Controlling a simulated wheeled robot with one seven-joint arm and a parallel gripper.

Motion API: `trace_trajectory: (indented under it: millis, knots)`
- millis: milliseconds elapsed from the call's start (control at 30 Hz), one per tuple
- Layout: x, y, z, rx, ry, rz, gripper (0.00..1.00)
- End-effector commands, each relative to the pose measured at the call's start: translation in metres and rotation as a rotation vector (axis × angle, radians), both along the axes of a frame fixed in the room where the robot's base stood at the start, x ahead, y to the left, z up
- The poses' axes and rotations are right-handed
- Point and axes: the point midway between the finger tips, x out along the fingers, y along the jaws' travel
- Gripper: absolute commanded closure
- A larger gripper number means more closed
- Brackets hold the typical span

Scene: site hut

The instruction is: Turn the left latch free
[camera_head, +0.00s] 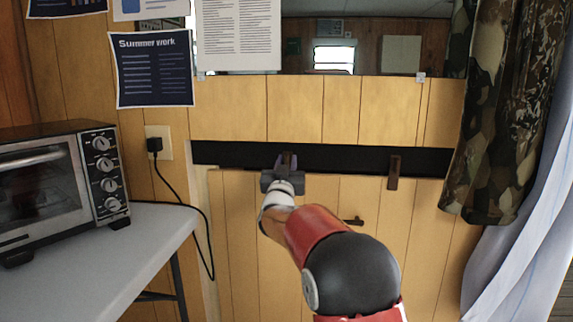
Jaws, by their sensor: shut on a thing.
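A wooden hatch panel (370,225) sits below a dark horizontal strip (340,159) on the wall. The right latch (394,173) is a brown bar that stands upright across the strip's lower edge and the panel's top. My gripper (286,163) is at the strip left of it, shut on the left latch, of which only a small dark part between the fingers seems to show. The gripper hides most of that latch, so its exact angle is hard to tell. A small dark handle (353,221) on the panel is partly behind my arm.
A toaster oven (50,190) stands on a light table (150,245) at the left. A camouflage curtain (495,120) hangs at the right. The panel's right part is clear.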

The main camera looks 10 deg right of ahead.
Motion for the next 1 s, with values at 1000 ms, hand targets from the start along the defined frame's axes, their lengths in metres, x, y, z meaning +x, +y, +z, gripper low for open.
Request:
trace_trajectory:
  millis: [1000]
  knots:
    - [-0.0009,-0.0012,-0.0020,-0.521,0.167,-0.001,1.00]
